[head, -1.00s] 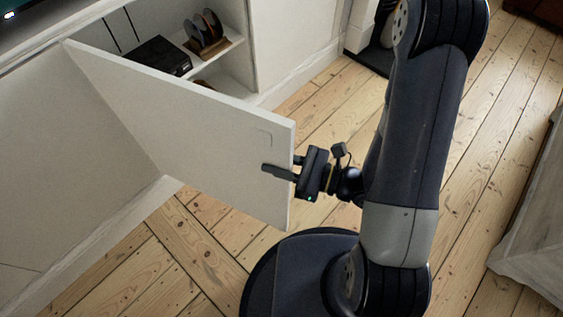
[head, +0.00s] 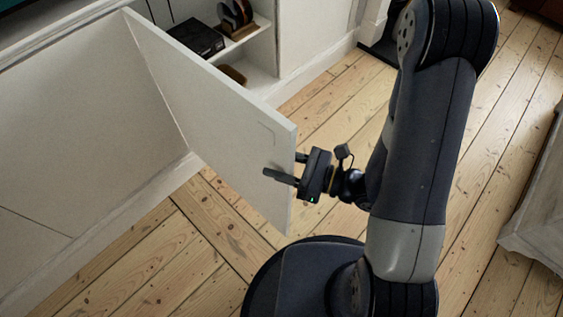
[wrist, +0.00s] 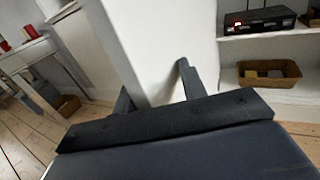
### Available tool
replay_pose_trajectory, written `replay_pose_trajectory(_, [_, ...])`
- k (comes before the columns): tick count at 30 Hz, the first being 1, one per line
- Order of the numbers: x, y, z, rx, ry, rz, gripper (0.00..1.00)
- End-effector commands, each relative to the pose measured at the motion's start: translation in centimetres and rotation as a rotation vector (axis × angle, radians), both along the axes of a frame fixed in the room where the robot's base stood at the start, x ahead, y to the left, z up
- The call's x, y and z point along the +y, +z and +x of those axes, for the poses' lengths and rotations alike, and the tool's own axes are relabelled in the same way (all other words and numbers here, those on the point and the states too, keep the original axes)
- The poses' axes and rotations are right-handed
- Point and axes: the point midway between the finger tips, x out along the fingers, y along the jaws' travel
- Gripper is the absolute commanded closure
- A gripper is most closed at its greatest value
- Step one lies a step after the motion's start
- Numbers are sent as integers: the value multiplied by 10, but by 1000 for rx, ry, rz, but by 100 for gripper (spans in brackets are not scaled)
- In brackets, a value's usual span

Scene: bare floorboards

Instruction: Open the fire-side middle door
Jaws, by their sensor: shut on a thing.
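The white cabinet door (head: 215,115) stands swung well out from the cabinet, hinged at its far left edge in the head view. My gripper (head: 288,168) is shut on the door's free edge, one finger on each face, about midway down that edge. In the wrist view the door (wrist: 165,45) rises between the two fingers of my gripper (wrist: 155,85). Behind the door is an open compartment with shelves (head: 245,45).
A black box (head: 195,38) and a rack with discs (head: 235,18) stand on the upper shelf. A basket (wrist: 268,78) sits on the lower shelf. A grey-white piece of furniture (head: 535,215) stands at the right. Bare floorboards (head: 335,90) lie between it and the cabinet.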

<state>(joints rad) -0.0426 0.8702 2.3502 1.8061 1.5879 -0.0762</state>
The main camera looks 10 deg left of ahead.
Motion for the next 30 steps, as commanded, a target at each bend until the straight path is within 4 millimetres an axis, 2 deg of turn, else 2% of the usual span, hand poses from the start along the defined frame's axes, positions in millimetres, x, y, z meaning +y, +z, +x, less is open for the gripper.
replay_pose_trajectory(8, [1, 1, -1, -3, 9, 4, 100])
replay_pose_trajectory(9, [1, 1, -1, -3, 9, 4, 62])
replay_pose_trajectory(20, [-3, 1, 0, -1, 1, 2, 62])
replay_pose_trajectory(30, [-35, 1, -5, 0, -3, 2, 62])
